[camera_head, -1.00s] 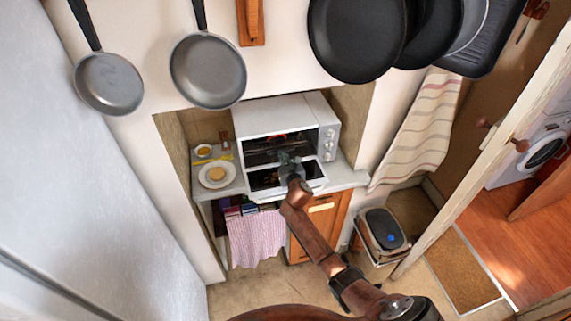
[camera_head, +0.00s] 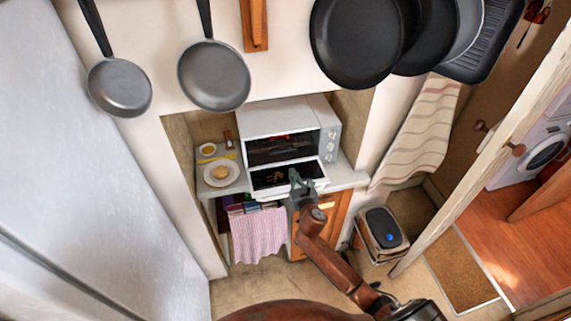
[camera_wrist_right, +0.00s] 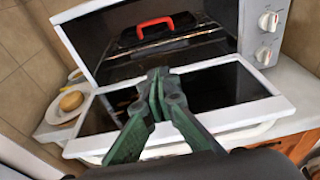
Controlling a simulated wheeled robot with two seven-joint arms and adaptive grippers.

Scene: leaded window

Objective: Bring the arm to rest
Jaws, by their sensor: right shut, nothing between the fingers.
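My right gripper (camera_head: 295,178) is shut and empty, its green fingers in front of the white toaster oven (camera_head: 275,119) and over the lowered oven door (camera_head: 316,185). The right wrist view shows the closed fingers (camera_wrist_right: 158,85) in front of the dark door glass (camera_wrist_right: 212,88). My brown right arm reaches up from the lower right in the head view. A rack with a red handle (camera_wrist_right: 155,26) sits inside the oven. My left gripper is not in view.
A plate with a round bun (camera_head: 220,173) and a small bowl (camera_head: 207,150) stand left of the oven. A pink checked cloth (camera_head: 259,233) hangs below the counter. A bin (camera_head: 381,235) stands on the floor at right. Pans (camera_head: 214,75) hang above.

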